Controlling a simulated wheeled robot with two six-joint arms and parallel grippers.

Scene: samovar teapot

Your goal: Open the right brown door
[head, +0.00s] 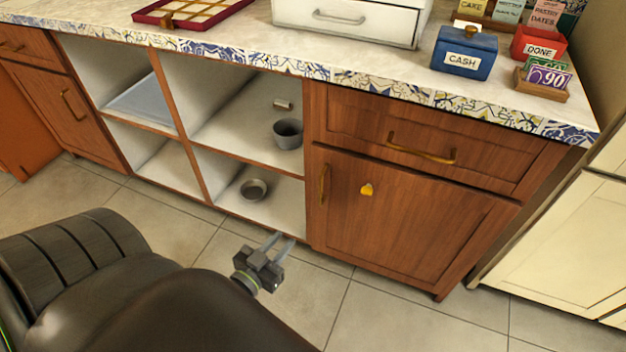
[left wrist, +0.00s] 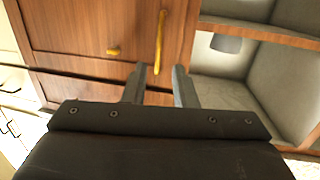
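The right brown door (head: 420,225) is closed, below a brown drawer. Its vertical brass handle (head: 323,185) is near the door's left edge, and a small yellow piece (head: 367,189) sits on its face. My left gripper (head: 281,241) is open and empty, low in front of the shelves, left of the door and below the handle. In the left wrist view, the two fingers (left wrist: 159,85) are apart, with the handle (left wrist: 160,42) beyond them, not between them. The door (left wrist: 85,25) also shows there. My right gripper is not in view.
Open white shelves (head: 225,165) left of the door hold a grey pot (head: 288,134) and a bowl (head: 253,189). The drawer has a brass handle (head: 422,154). Cream cabinets (head: 550,250) stand at the right. The tiled floor (head: 390,315) before the door is clear.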

